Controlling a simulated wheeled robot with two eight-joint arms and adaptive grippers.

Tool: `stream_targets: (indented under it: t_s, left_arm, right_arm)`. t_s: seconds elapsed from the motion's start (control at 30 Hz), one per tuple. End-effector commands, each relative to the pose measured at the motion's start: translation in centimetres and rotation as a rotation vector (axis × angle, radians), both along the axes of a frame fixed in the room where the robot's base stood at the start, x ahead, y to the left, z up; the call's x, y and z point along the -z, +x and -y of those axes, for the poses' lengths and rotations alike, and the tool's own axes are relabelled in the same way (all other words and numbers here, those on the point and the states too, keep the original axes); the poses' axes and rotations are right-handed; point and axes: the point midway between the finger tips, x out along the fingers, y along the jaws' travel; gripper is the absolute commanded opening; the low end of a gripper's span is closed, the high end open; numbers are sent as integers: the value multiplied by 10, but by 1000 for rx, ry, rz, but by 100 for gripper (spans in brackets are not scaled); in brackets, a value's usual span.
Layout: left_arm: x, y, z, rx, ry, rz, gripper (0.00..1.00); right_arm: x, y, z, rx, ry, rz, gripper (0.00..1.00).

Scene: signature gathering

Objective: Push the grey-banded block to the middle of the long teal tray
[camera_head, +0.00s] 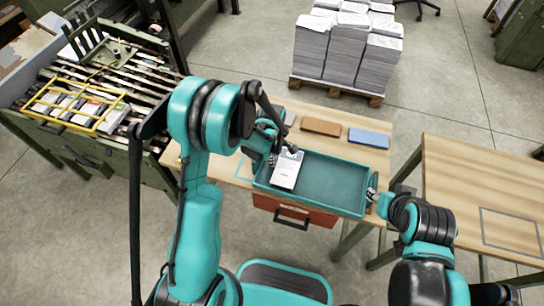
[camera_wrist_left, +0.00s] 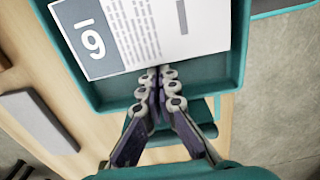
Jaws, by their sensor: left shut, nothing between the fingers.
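The grey-banded block (camera_head: 288,167) is a flat white printed piece lying in the left part of the long teal tray (camera_head: 335,180). In the left wrist view the block (camera_wrist_left: 185,30) shows text and a grey band with a number at its left end. My left gripper (camera_head: 272,160) is at the tray's left end, beside the block. In the left wrist view its closed fingertips (camera_wrist_left: 158,72) are at the block's near edge; I cannot tell whether they touch. My right gripper (camera_head: 372,187) is at the tray's right end, its fingers too small to read.
A brown block (camera_head: 320,127) and a blue block (camera_head: 369,138) lie on the wooden table behind the tray. A red drawer (camera_head: 320,221) is under its front. Another table (camera_head: 490,180) stands right. Paper stacks (camera_head: 345,50) stand behind. The tray's middle is clear.

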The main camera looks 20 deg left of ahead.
Motion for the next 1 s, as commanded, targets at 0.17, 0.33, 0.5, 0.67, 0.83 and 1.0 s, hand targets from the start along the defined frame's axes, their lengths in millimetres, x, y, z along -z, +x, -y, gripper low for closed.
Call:
stream_targets:
  t_s: [0.17, 0.33, 0.5, 0.67, 0.83, 1.0]
  left_arm:
    - [11, 0, 0, 0, 0, 0, 0]
    - [11, 0, 0, 1, 0, 0, 0]
    - [11, 0, 1, 1, 0, 0, 0]
    - [12, -1, 24, 6, 0, 0, 0]
    - [12, -4, 68, 8, 0, 0, 0]
    - [12, -6, 98, 4, 0, 0, 0]
  right_arm:
    - [4, 0, 0, 0, 0, 0, 40]
    - [4, 0, 0, 0, 0, 0, 40]
    - [4, 0, 0, 0, 0, 0, 40]
    - [8, 0, 0, 0, 0, 0, 40]
    - [14, 0, 0, 0, 0, 0, 40]
    - [16, 0, 0, 0, 0, 0, 40]
